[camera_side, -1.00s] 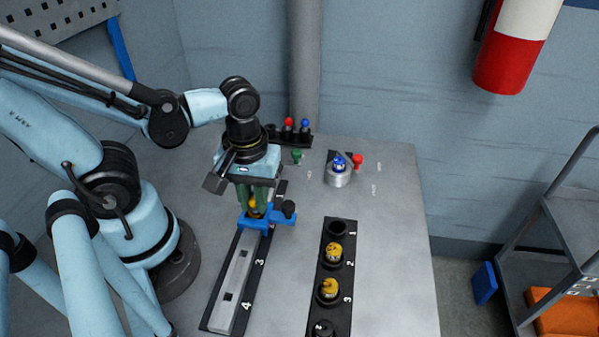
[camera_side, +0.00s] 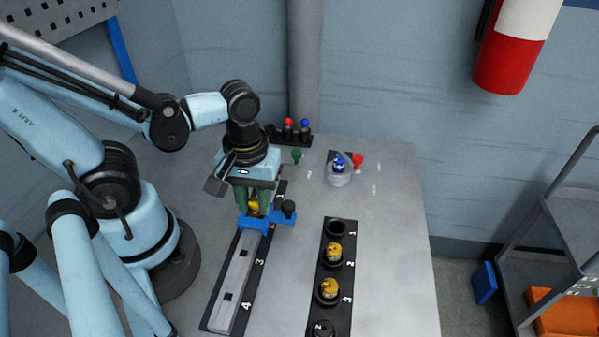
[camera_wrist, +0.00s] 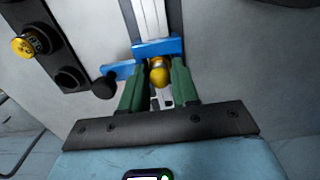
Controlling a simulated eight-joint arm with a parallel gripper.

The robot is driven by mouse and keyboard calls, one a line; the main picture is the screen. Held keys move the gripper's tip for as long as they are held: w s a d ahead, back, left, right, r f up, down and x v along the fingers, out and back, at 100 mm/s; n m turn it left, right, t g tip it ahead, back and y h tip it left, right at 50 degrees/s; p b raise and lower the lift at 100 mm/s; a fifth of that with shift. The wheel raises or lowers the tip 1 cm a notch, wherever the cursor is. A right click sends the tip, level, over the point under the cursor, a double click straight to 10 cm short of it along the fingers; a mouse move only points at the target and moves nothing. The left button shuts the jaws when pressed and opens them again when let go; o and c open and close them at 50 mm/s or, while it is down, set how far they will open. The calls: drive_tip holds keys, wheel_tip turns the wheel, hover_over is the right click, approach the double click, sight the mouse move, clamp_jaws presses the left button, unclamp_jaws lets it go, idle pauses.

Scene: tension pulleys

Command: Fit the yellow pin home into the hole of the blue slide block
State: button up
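The blue slide block (camera_side: 263,221) sits across the grey rail near its far end, with a black knob on its right side. The block also shows in the wrist view (camera_wrist: 173,46). The yellow pin (camera_side: 252,204) stands at the block, its rounded yellow head (camera_wrist: 159,72) showing between my fingers. Its shaft and the hole are hidden, so how deep it sits cannot be told. My gripper (camera_side: 255,203) points down over the block. Its green fingers (camera_wrist: 159,80) stand apart, one on each side of the yellow head, and look open.
The grey rail (camera_side: 238,272) runs toward the front. A black rack (camera_side: 336,266) with yellow-topped parts stands to its right. A silver cylinder with a blue top (camera_side: 339,174), a red knob (camera_side: 357,161) and a green knob (camera_side: 297,156) are behind. The table's right side is clear.

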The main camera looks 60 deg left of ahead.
drive_tip(key=o, duration=0.3)
drive_tip(key=shift+r, duration=0.1)
wheel_tip(320, 180, up, 12)
idle(1.0)
drive_tip(key=w+a+f+m+t, duration=0.2)
drive_tip(key=w+m+t, duration=0.5)
drive_tip(key=w+m, duration=0.2)
drive_tip(key=shift+w+f, duration=0.3)
drive_tip(key=shift+w, duration=0.05)
